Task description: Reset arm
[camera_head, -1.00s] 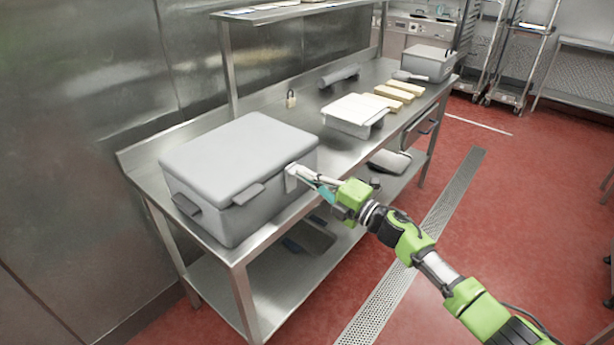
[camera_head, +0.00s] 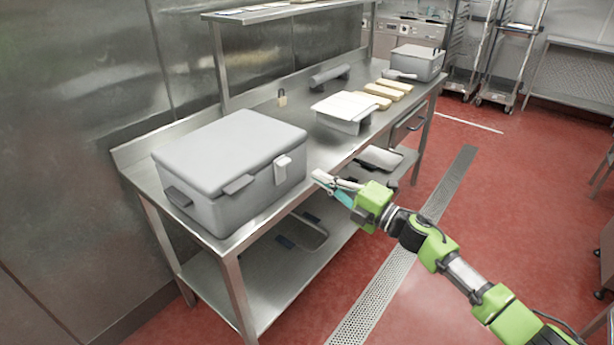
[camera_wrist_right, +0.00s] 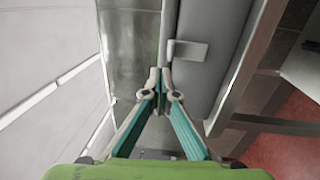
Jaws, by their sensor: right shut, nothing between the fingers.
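My right gripper (camera_head: 318,176) is shut and empty in the head view. It hangs in the air just right of the large grey lidded box (camera_head: 230,150), apart from it. In the right wrist view, the fingertips (camera_wrist_right: 160,74) meet in the middle, and the grey box (camera_wrist_right: 210,60) lies beyond them. The box's lid is closed. My left gripper is not in view.
The box stands on a steel table (camera_head: 330,150) with a lower shelf (camera_head: 245,280). A padlock (camera_head: 282,97), a white-topped tray (camera_head: 345,108), several yellowish blocks (camera_head: 388,89) and a smaller grey box (camera_head: 417,62) are farther back. The red floor (camera_head: 520,180) at right is open.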

